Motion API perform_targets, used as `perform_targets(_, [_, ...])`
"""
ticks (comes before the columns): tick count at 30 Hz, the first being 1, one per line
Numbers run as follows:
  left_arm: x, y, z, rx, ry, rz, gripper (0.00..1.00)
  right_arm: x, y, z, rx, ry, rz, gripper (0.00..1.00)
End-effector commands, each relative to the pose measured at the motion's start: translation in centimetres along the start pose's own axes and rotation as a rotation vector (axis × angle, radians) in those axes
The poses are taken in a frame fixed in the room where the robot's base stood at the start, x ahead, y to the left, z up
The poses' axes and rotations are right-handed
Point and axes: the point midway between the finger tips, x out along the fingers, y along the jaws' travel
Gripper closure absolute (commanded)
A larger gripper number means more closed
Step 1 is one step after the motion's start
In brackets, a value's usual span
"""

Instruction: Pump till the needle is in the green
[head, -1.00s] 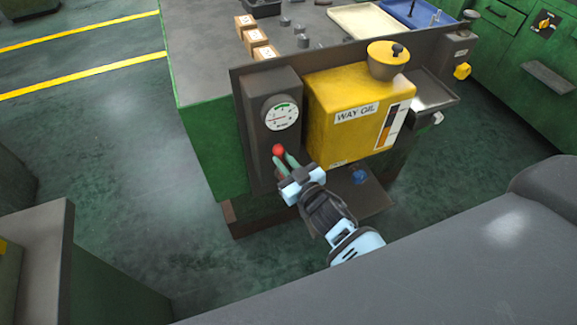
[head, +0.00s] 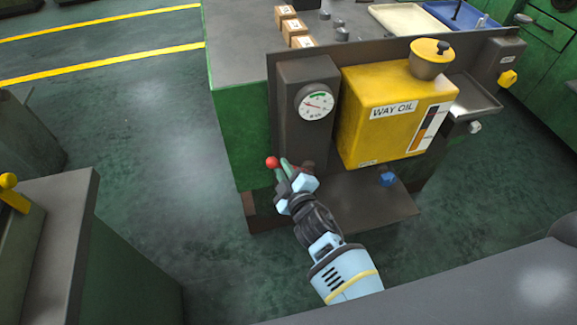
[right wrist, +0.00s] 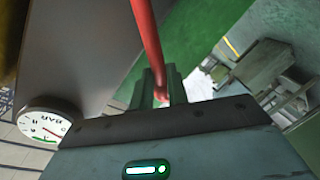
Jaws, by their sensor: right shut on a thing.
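The pump lever shows as a red knob (head: 272,162) in the head view and as a red rod (right wrist: 147,38) in the right wrist view. My right gripper (head: 284,173) is shut on the lever, and its fingers (right wrist: 160,88) stand on both sides of the rod. The round white gauge (head: 314,103) sits on the dark pump housing above the gripper. Its green arc is at the top, and its red needle points left, apparently outside the green. The gauge also shows, turned over, in the right wrist view (right wrist: 46,124). My left gripper is not in view.
The yellow way oil tank (head: 390,125) stands right of the gauge. A blue knob (head: 387,179) is below it, over a dark ledge (head: 370,205). Small boxes (head: 298,35) and trays (head: 405,20) lie on the bench top. The floor to the left is clear.

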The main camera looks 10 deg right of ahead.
Motion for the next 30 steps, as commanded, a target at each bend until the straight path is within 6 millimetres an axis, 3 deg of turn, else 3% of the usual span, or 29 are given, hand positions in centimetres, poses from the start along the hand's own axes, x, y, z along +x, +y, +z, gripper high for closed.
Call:
perform_targets(6, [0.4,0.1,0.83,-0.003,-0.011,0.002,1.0,0.12,-1.04,0.32,-0.084,-0.018,-0.003,1.0])
perform_targets(24, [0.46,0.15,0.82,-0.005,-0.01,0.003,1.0,0.2,-1.23,0.38,-0.124,-0.025,-0.002,1.0])
perform_targets(25, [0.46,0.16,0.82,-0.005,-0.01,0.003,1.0,0.2,-1.23,0.39,-0.124,-0.025,-0.001,0.83])
perform_targets(30, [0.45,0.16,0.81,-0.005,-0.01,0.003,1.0,0.21,-1.21,0.39,-0.124,-0.025,-0.001,0.62])
